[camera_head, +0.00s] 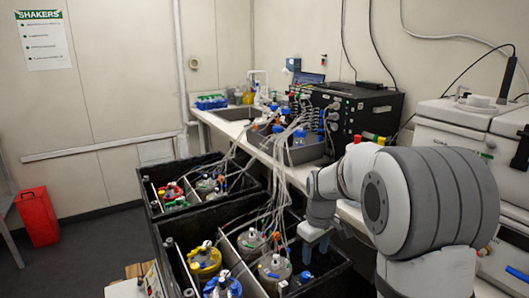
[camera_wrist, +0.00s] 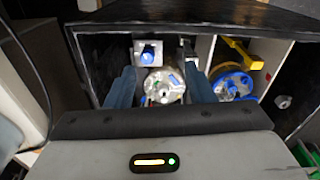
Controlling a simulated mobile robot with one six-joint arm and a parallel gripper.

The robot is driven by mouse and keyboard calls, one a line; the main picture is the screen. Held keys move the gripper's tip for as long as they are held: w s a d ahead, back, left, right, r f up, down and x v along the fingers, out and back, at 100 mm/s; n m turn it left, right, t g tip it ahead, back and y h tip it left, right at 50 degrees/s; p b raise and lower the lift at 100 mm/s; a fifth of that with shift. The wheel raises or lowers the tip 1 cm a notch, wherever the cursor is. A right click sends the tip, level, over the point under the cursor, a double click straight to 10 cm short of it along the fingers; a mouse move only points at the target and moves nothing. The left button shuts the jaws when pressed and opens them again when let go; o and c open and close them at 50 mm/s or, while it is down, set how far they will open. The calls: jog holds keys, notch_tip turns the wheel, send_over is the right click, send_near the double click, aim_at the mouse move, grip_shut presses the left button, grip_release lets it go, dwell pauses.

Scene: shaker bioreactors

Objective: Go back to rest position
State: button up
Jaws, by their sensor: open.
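My gripper (camera_head: 314,243) is over the right part of the near black shaker box (camera_head: 342,272), with its blue fingers pointing down. In the wrist view my gripper (camera_wrist: 161,76) is open, its two fingers spread wide. I see no object held in the jaws. Whether the fingers touch the vessel cannot be told. My arm hides part of the box's right side in the head view.
The near box holds vessels with yellow (camera_head: 205,262) and blue (camera_head: 222,286) tops, with tubing rising from them. A second shaker box (camera_head: 150,190) stands behind. A bench with a black instrument (camera_head: 355,112) runs along the right. Open floor and a red bin (camera_head: 38,217) are at left.

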jog(key=s+r+m+t+p, duration=0.1)
jog(key=s+r+m+p, duration=0.1)
jog(key=s, duration=1)
jog(key=s+r+m+t+p, duration=0.1)
jog(key=s+r+m, duration=0.4)
jog(key=s, duration=0.8)
jog(key=shift+d+r+p, duration=0.25)
jog(key=shift+r+p, duration=0.1)
jog(key=shift+r, duration=0.6)
